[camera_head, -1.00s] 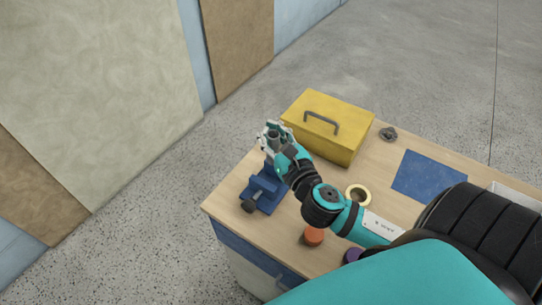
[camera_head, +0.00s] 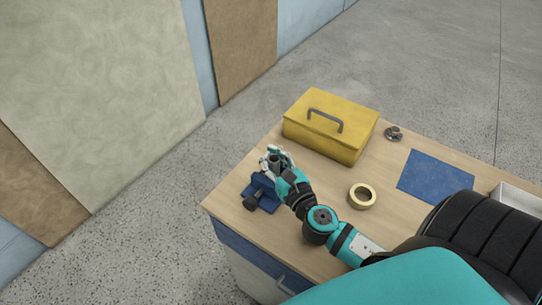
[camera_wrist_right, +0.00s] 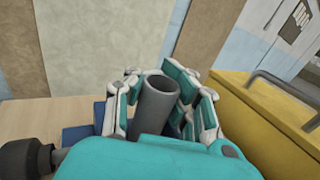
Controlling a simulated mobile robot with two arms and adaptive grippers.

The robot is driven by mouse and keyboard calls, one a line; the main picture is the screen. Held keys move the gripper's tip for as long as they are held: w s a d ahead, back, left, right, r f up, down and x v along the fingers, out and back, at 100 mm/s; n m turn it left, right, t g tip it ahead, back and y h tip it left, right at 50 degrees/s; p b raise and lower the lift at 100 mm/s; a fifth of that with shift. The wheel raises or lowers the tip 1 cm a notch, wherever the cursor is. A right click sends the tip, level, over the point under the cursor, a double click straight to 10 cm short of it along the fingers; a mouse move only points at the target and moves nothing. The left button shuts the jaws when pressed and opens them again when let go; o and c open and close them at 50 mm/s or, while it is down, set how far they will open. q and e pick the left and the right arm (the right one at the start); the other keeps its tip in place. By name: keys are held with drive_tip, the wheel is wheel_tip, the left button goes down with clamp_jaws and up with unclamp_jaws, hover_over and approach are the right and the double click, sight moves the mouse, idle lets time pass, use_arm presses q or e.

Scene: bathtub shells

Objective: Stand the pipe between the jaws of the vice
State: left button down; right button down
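The grey pipe (camera_wrist_right: 155,108) stands nearly upright between the fingers of my right gripper (camera_head: 275,156), which is shut on it; the gripper also shows in the right wrist view (camera_wrist_right: 162,100). In the head view the pipe's open top (camera_head: 275,157) shows between the fingers. The blue vice (camera_head: 265,190) sits near the table's left corner, with its dark handle towards the front. The gripper is over the vice's far end and hides part of it. I cannot tell whether the pipe is between the jaws. My left gripper is not in view.
A yellow toolbox (camera_head: 330,125) stands close behind and to the right of the gripper. A cream tape ring (camera_head: 362,196), a blue mat (camera_head: 436,176) and a small grey metal part (camera_head: 393,133) lie to the right. The table's left edge is near the vice.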

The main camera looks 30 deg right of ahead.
drive_tip(key=shift+f, duration=0.15)
drive_tip(key=c, duration=1.7)
unclamp_jaws()
drive_tip(key=o, duration=0.4)
drive_tip(key=shift+r, duration=0.25)
drive_tip(key=s+b, duration=0.1)
drive_tip(key=s, duration=0.2)
drive_tip(key=s+b, duration=0.2)
drive_tip(key=s, duration=0.2)
drive_tip(key=s+a+b, duration=0.1)
drive_tip(key=s, duration=0.2)
drive_tip(key=shift+s+f+b, duration=0.3)
drive_tip(key=shift+b, duration=0.05)
drive_tip(key=shift+s+r, duration=0.2)
drive_tip(key=shift+s, duration=0.5)
drive_tip(key=shift+r, duration=0.15)
